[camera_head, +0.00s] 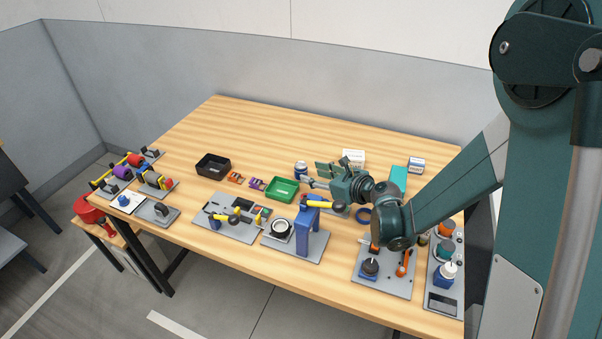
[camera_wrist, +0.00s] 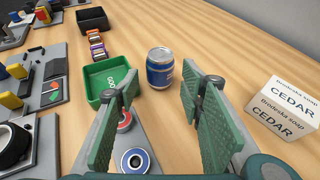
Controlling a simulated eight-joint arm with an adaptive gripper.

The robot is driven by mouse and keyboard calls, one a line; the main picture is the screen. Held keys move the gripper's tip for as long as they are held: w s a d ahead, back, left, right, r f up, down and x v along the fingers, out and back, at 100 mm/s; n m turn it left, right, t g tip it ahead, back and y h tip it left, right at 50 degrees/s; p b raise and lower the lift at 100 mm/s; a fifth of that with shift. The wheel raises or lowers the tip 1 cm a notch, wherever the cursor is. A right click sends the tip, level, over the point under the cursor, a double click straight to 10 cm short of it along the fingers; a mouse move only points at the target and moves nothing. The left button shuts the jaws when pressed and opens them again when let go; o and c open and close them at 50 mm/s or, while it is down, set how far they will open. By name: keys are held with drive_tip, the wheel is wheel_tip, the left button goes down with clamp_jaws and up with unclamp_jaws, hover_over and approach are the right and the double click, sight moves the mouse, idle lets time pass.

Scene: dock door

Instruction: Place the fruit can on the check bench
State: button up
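A blue can with a silver top (camera_wrist: 160,68) stands upright on the wooden table; it also shows in the head view (camera_head: 301,168). Its label is too small to read, so I cannot tell if it is the fruit can. My gripper (camera_head: 312,177) is open and empty. In the wrist view its two green fingers (camera_wrist: 158,88) are spread wide, with the can beyond the gap between them, apart from both. The wooden table (camera_head: 300,130) carries all these things; I cannot tell whether it is the check bench.
A green tray (camera_head: 283,189) lies left of the can, with a black bin (camera_head: 213,165) farther left. A white cedar soap box (camera_wrist: 286,108) stands at right. A grey plate with round parts (camera_wrist: 134,150) lies under my gripper. The table's back is clear.

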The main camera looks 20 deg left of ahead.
sight(306, 171)
drive_tip(key=shift+x, duration=1.25)
drive_tip(key=shift+b+x, duration=0.8)
drive_tip(key=shift+x, duration=1.75)
drive_tip(key=c, duration=0.8)
drive_tip(key=shift+r, duration=0.1)
drive_tip(key=shift+r+p, duration=1.15)
drive_tip(key=shift+r, duration=3.8)
